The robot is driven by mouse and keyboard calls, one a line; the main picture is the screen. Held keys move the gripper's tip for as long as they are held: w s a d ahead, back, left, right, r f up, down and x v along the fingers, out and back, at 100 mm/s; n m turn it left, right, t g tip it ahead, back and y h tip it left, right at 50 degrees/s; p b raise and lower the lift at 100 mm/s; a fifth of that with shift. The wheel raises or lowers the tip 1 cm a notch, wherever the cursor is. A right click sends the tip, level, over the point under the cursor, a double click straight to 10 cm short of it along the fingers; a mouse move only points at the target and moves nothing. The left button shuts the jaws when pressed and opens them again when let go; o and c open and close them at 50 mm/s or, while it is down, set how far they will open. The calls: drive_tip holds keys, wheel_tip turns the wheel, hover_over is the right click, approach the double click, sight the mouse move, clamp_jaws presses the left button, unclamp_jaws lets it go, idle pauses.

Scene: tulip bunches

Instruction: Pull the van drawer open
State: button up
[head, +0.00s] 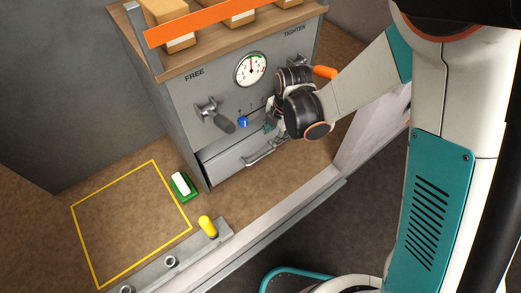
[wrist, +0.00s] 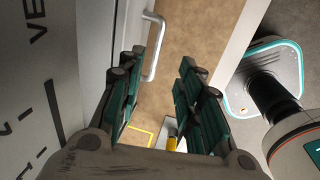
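The grey drawer (head: 222,168) is low in the front of the metal cabinet, with a light metal bar handle (head: 262,156). A dark line runs along the drawer's top edge; I cannot tell whether it is slightly open. My gripper (head: 267,127) is in front of the cabinet, just above the handle, and partly hidden by its own wrist. In the wrist view my gripper (wrist: 162,60) has its two teal-padded fingers spread apart with nothing held. The handle (wrist: 153,45) shows beyond the left finger's tip, apparently not gripped.
The cabinet front carries a gauge (head: 251,69), a left crank (head: 214,114), a blue knob (head: 243,121) and an orange-handled crank (head: 325,72). A green-and-white block (head: 181,185) lies beside a yellow floor outline (head: 76,235). A yellow knob (head: 207,226) stands on a metal rail (head: 186,255).

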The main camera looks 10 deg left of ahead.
sight(268, 152)
drive_tip(key=f+b, duration=0.1)
drive_tip(key=f, duration=0.3)
drive_tip(key=w+a+f+b, duration=0.1)
drive_tip(key=f+b, duration=0.1)
drive_tip(key=f, duration=0.3)
drive_tip(key=a+f+b, duration=0.1)
drive_tip(key=f, duration=0.3)
drive_tip(key=shift+w+a+f, duration=0.1)
drive_tip(key=shift+w+f, duration=0.2)
drive_tip(key=shift+f, duration=0.05)
clamp_jaws()
